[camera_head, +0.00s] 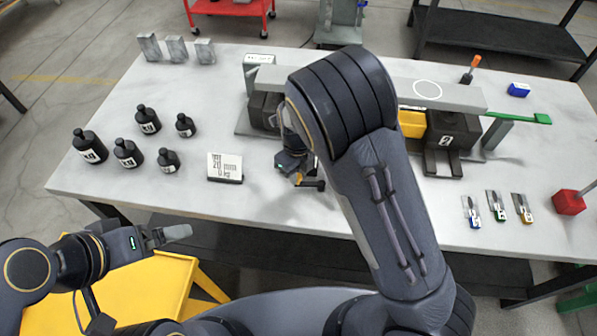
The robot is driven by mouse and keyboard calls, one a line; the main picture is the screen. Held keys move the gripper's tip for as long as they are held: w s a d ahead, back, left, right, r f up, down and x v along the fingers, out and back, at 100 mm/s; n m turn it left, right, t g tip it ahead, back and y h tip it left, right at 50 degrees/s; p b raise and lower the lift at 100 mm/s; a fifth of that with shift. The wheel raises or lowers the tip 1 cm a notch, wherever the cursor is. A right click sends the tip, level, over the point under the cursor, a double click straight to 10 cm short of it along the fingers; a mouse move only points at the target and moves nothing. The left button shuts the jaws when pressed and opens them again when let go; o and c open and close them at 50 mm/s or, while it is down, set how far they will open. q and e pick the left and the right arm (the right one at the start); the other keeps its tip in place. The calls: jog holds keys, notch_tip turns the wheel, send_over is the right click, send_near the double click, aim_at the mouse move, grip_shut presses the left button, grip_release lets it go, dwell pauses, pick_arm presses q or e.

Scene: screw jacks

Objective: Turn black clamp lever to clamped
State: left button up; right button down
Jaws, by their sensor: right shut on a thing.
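A long grey beam (459,96) lies across two black jack bodies; the right one (453,127) shows clearly, and the left one (262,112) is partly covered by my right arm. My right gripper (301,178) is in front of the left jack, low over the table, pointing down. It is shut on the black clamp lever (315,184), of which only a short dark end shows beside the fingers. The lever's pivot and exact angle are hidden by my arm and gripper. My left gripper (182,233) is off the table's front edge, apart from everything; its finger gap is unclear.
Several black bottles (127,152) and a white label stand (225,167) are on the left of the white table (300,217). A yellow block (412,123) is under the beam. A green lever (530,117), small tools (497,205) and a red block (569,202) are right.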

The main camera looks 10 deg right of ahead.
jog(key=shift+w+r+m+p, duration=0.1)
jog(key=shift+w+m+p, duration=0.3)
jog(key=shift+m, duration=0.3)
jog(key=shift+w+d, duration=0.1)
jog(key=c, duration=1.3)
grip_release()
jog(key=shift+o, duration=0.2)
notch_tip(320, 180, up, 8)
jog(key=shift+f, duration=0.15)
